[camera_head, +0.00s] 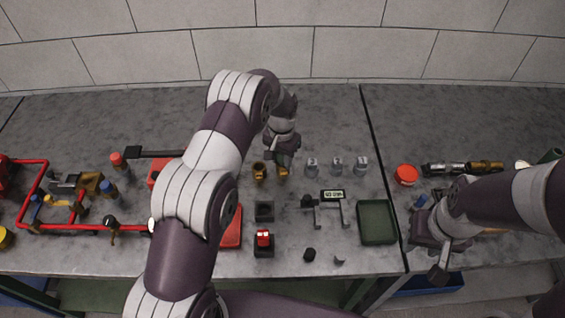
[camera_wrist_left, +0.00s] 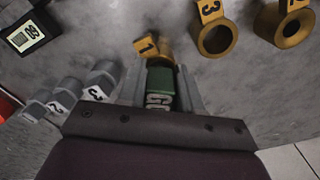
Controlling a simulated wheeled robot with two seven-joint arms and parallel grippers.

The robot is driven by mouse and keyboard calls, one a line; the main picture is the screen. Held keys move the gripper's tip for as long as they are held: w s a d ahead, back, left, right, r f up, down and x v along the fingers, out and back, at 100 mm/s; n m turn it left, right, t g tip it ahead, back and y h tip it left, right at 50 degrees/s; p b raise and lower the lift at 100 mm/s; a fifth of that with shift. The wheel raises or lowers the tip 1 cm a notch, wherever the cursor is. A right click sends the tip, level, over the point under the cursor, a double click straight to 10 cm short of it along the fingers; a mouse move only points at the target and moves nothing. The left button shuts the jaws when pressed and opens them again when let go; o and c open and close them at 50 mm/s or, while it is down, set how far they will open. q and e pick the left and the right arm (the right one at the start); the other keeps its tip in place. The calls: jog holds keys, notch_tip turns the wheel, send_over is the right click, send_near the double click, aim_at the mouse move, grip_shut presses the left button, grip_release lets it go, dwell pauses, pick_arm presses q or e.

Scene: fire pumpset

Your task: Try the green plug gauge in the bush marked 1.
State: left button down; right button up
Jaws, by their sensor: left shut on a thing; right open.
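My left gripper (camera_wrist_left: 160,88) is shut on the green plug gauge (camera_wrist_left: 160,80), which shows GO lettering between the fingers in the left wrist view. The yellow bush marked 1 (camera_wrist_left: 147,44) is directly beyond the gauge, with its ring mostly hidden behind it. I cannot tell whether the plug end is inside the bore or just above it. Bushes marked 3 (camera_wrist_left: 216,38) and 2 (camera_wrist_left: 285,25) stand to its right, bores open. In the head view, the left gripper (camera_head: 281,150) is over the bush row. My right gripper (camera_head: 440,258) is open and empty at the right.
Grey numbered pieces (camera_head: 337,165) stand right of the bushes. A red gauge (camera_head: 264,238) is in a black holder; another black holder (camera_head: 264,211) behind it looks empty. Red pipework (camera_head: 75,227) fills the left.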

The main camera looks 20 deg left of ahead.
pick_arm(q)
jog(key=shift+r, duration=0.1)
jog(key=shift+r+p, duration=1.9)
jog(key=shift+r, duration=0.95)
